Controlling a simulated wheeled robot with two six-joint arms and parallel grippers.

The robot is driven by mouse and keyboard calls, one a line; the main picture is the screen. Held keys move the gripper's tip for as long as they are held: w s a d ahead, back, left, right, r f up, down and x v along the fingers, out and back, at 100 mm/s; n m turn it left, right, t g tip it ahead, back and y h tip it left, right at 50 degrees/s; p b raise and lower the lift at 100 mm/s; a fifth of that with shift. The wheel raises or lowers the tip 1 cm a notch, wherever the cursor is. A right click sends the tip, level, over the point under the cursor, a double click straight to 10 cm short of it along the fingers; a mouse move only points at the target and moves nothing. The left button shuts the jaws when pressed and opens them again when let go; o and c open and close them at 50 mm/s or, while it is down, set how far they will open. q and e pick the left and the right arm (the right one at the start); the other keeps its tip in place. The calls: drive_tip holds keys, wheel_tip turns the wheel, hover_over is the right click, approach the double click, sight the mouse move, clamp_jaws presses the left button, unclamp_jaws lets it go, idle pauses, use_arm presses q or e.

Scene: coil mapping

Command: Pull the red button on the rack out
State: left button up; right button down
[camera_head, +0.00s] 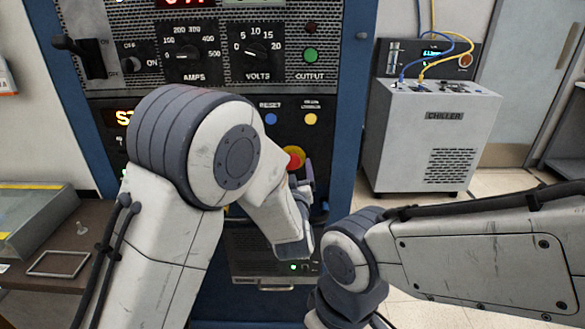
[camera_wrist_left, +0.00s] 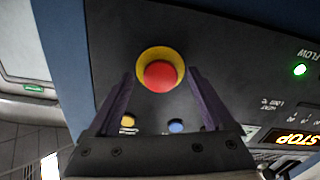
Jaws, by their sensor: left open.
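The red button (camera_head: 296,153) with its yellow collar is on the dark panel of the blue-framed rack (camera_head: 345,120), partly hidden by my left arm in the head view. In the left wrist view the round red button (camera_wrist_left: 160,76) sits in its yellow ring (camera_wrist_left: 160,53). My left gripper (camera_wrist_left: 161,76) is open, with its two purple fingers spread to either side of the button in that picture. Whether the fingertips reach around the button or stop short of it, I cannot tell. My left gripper (camera_head: 306,172) is mostly hidden behind its wrist in the head view. My right gripper is out of view.
A blue button (camera_head: 271,118) and a yellow button (camera_head: 310,119) sit above the red one. Dials and a lever switch (camera_head: 85,58) are higher up. A grey chiller (camera_head: 430,140) stands at right, and a brown table (camera_head: 85,240) at left.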

use_arm(q)
drive_tip(key=shift+w, duration=0.35)
clamp_jaws()
drive_tip(key=shift+s+f+b, duration=0.1)
drive_tip(key=shift+s+b, duration=0.4)
drive_tip(key=shift+s, duration=0.5)
unclamp_jaws()
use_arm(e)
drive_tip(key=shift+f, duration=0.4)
use_arm(q)
drive_tip(key=shift+s, duration=0.1)
